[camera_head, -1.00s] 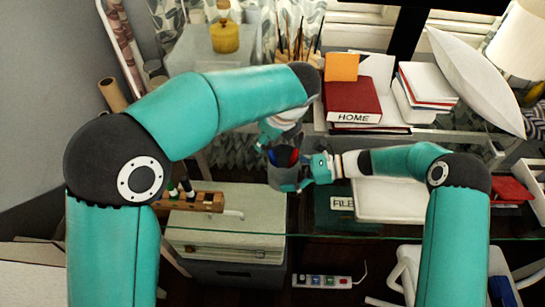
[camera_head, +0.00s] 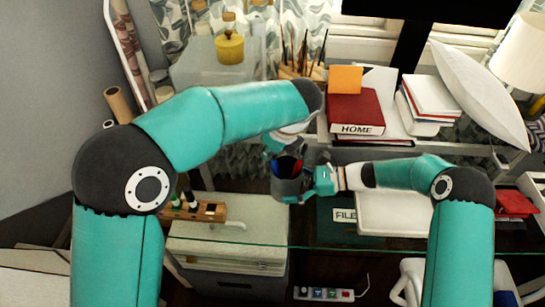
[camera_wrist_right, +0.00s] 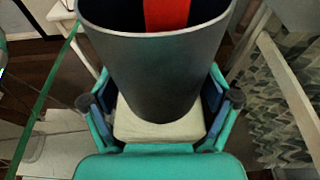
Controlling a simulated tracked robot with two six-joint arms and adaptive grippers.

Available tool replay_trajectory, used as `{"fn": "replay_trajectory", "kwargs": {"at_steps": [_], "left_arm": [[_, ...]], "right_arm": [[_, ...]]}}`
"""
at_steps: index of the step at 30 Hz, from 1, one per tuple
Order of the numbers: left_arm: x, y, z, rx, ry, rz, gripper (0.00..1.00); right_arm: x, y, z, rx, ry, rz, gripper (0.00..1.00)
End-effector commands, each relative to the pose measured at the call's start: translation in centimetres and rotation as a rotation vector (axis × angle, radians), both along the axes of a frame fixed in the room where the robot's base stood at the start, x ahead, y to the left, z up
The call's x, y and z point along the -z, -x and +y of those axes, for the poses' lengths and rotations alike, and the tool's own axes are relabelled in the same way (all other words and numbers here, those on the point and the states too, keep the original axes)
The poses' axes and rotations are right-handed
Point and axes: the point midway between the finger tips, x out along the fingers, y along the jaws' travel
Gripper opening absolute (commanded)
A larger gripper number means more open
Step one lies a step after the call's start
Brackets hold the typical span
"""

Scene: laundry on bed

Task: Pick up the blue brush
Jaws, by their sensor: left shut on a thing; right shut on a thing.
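A dark grey cup (camera_head: 291,188) is held up in the air at the middle of the head view. Blue and red things stand in it; the blue one (camera_head: 283,164), which looks like the blue brush, is on the left beside the red one (camera_head: 297,168). My left gripper (camera_head: 274,148) is just above the cup's rim, shut at the blue thing's top; its fingertips are partly hidden. My right gripper (camera_head: 308,183) is shut on the cup's side. In the right wrist view the cup (camera_wrist_right: 158,70) fills the middle, with a red strip (camera_wrist_right: 167,12) inside.
A glass shelf or table holds books (camera_head: 356,110), a yellow jar (camera_head: 229,47) and upright brushes or sticks (camera_head: 302,58) behind the arms. A wooden holder (camera_head: 195,210) with small bottles is at the left. A white pillow (camera_head: 480,95) leans at the right.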

Motion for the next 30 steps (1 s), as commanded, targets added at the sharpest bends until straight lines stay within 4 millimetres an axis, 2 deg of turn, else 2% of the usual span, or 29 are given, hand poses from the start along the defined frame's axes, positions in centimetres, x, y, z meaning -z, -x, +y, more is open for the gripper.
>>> {"fn": "replay_trajectory", "kwargs": {"at_steps": [5,8,18,21,24,30], "left_arm": [[-1.8,-0.1,0.0,0.000,0.002,-0.004,0.00],[-3.7,-0.1,-0.1,-0.001,0.005,-0.006,0.00],[-12.6,-0.1,-0.1,0.000,0.004,-0.006,0.00],[-14.6,-0.1,-0.1,-0.001,0.003,-0.005,0.00],[-16.0,-0.1,-0.1,0.000,0.002,-0.003,0.00],[-17.5,0.0,-0.1,0.001,0.000,-0.001,0.00]], "right_arm": [[0.0,0.0,0.0,0.000,0.001,0.000,0.67],[0.0,0.0,0.0,0.000,0.001,0.000,0.67],[0.0,0.0,0.0,0.000,0.001,0.000,0.67],[0.0,0.0,0.0,0.000,0.001,0.000,0.67],[0.1,0.0,0.0,0.000,0.001,0.000,0.67],[0.0,0.0,0.0,0.000,0.001,0.000,0.67]]}}
